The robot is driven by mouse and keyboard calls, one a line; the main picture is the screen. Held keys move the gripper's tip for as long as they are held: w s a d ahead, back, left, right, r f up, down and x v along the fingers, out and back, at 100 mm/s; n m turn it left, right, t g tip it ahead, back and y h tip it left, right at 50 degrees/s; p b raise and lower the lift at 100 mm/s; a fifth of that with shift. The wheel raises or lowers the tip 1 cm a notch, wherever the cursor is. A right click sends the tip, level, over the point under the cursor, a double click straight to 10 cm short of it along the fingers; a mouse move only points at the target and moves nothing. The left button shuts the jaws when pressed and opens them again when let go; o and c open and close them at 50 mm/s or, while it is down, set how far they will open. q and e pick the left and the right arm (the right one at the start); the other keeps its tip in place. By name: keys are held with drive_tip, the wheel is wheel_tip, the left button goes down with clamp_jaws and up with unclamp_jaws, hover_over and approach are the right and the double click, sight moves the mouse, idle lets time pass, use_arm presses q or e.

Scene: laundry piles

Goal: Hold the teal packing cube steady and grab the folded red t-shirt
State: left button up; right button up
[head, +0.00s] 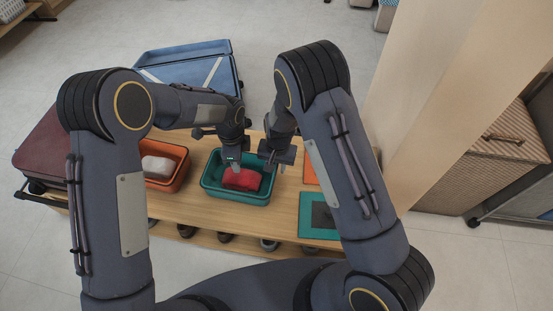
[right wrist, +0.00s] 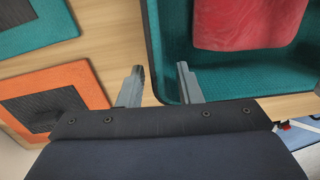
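The open teal packing cube (head: 208,182) sits on the wooden bench, with the folded red t-shirt (head: 243,180) inside it. The cube (right wrist: 172,95) and shirt (right wrist: 245,22) also show in the right wrist view. My right gripper (head: 278,166) is over the cube's right side. In the right wrist view its two fingers (right wrist: 160,82) are apart, with the cube's rim between their lines and nothing visibly clamped. My left gripper (head: 235,166) is over the cube, right above the far part of the shirt; its finger gap and any contact are unclear.
An orange packing cube (head: 178,183) with a white folded item (head: 158,166) stands left on the bench (head: 188,212). Flat teal (head: 308,232) and orange (head: 309,174) panels lie to the right. A blue open suitcase (head: 190,65) is behind; a wooden post (head: 440,90) stands right.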

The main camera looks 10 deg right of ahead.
drive_tip(key=shift+f, duration=1.7)
clamp_jaws()
